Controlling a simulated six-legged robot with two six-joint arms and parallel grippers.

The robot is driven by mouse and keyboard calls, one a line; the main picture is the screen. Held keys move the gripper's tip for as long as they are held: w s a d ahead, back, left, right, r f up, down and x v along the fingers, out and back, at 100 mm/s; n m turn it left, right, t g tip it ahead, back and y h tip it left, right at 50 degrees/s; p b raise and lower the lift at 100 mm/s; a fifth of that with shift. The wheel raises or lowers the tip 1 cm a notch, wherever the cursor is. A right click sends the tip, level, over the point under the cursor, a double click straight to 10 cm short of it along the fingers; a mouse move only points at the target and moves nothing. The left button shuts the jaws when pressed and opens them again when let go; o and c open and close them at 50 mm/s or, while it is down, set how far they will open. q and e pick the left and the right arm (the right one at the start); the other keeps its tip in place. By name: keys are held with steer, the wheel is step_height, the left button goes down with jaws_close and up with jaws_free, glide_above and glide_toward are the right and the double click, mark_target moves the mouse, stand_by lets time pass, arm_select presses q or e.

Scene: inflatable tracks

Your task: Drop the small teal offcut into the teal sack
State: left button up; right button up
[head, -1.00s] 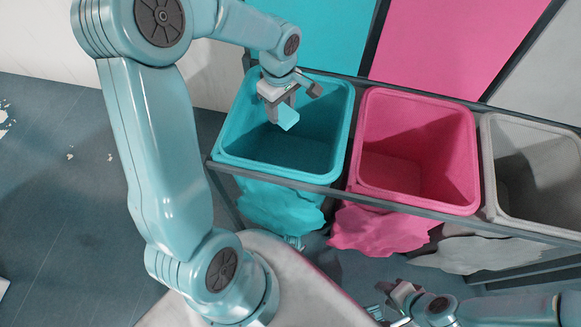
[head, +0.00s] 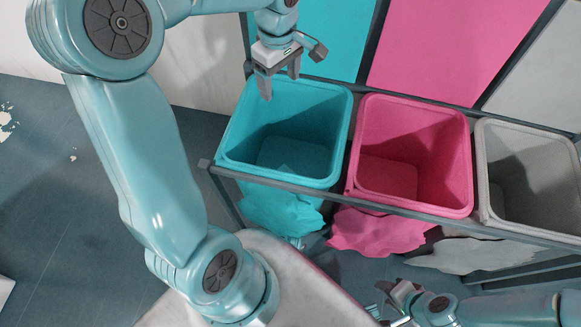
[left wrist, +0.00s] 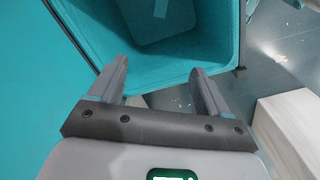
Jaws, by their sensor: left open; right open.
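The teal sack (head: 232,150) hangs open at the left end of a row of three. My left gripper (head: 279,82) is open and empty above the sack's back rim. In the left wrist view the open fingers (left wrist: 159,72) point down at the sack's mouth (left wrist: 218,38). I cannot make the offcut out in the head view now. My right gripper (head: 393,303) is open and empty at the bottom, in front of the rack and away from the sacks.
A pink sack (head: 362,150) and a grey sack (head: 482,165) hang to the right in the same dark frame (head: 330,192). Coloured panels (head: 445,40) stand behind. Crumpled teal, pink and grey material lies under the rack. The floor at left is mostly clear.

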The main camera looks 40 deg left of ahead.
arm_select(q)
steer(key=shift+r+p, duration=0.3)
steer(key=shift+r, duration=1.7)
